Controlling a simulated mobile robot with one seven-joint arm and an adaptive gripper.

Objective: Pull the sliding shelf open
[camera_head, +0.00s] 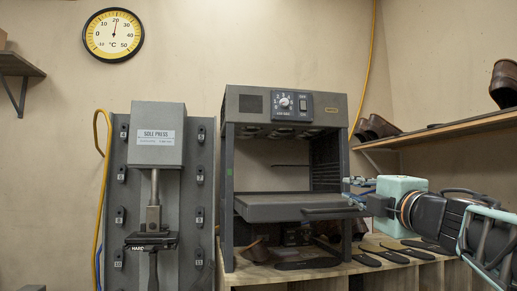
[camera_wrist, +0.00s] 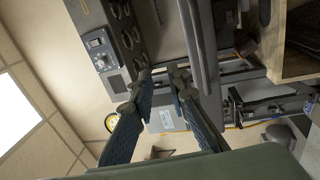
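The sliding shelf (camera_head: 280,207) is a flat dark grey tray low in the open-fronted grey machine (camera_head: 236,102). A dark handle bar (camera_head: 325,212) shows along its front right. My gripper (camera_head: 349,189) is at the machine's right front post, just above and right of the handle bar in the head view. In the wrist view, my gripper (camera_wrist: 163,84) has its two fingers apart with nothing visible between them. Long dark bars (camera_wrist: 206,45), apparently the shelf front and handle, run beside the right finger. Whether that finger touches them I cannot tell.
A grey sole press (camera_head: 155,150) stands left of the machine. A wooden bench (camera_head: 400,258) with several dark soles lies below. A wall shelf (camera_head: 440,131) with shoes is at the right. Free space lies in front of the machine.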

